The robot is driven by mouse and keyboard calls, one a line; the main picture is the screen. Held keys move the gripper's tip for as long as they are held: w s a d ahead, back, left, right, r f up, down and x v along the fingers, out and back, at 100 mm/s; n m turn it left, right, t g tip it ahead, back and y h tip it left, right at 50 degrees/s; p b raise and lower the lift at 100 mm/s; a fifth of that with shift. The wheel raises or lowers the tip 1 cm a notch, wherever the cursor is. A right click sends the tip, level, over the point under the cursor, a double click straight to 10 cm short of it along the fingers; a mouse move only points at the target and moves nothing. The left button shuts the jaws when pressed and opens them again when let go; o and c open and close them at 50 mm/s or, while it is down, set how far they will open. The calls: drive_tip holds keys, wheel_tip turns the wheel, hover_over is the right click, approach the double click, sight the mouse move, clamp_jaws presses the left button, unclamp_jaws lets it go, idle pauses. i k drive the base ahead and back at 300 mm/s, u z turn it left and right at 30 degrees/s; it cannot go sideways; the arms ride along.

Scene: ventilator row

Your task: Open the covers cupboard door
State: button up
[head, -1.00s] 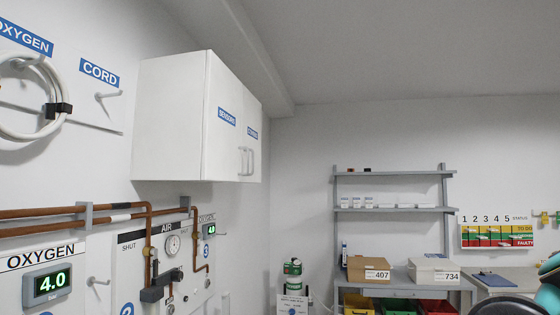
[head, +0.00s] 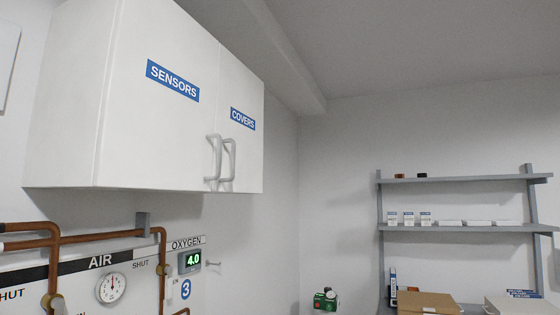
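A white wall cupboard hangs at the upper left in the head view. Its near door carries a blue SENSORS label and is the sensors door (head: 150,120). The farther door is the covers door (head: 245,158), with a blue COVERS label (head: 243,119). Both doors look shut. Two grey handles stand side by side where the doors meet; the right one is the covers door handle (head: 230,160), and the left one is the sensors door handle (head: 213,160). My gripper is not in view.
Below the cupboard, copper pipes (head: 100,235), an air gauge (head: 111,288) and an oxygen display (head: 190,261) line the wall. A grey shelf unit (head: 460,229) with small boxes stands at the right. A cardboard box (head: 428,303) sits at the lower right.

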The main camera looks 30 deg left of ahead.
sight(239, 117)
drive_tip(key=u, duration=0.35)
drive_tip(key=i, duration=1.4)
drive_tip(key=u, duration=0.65)
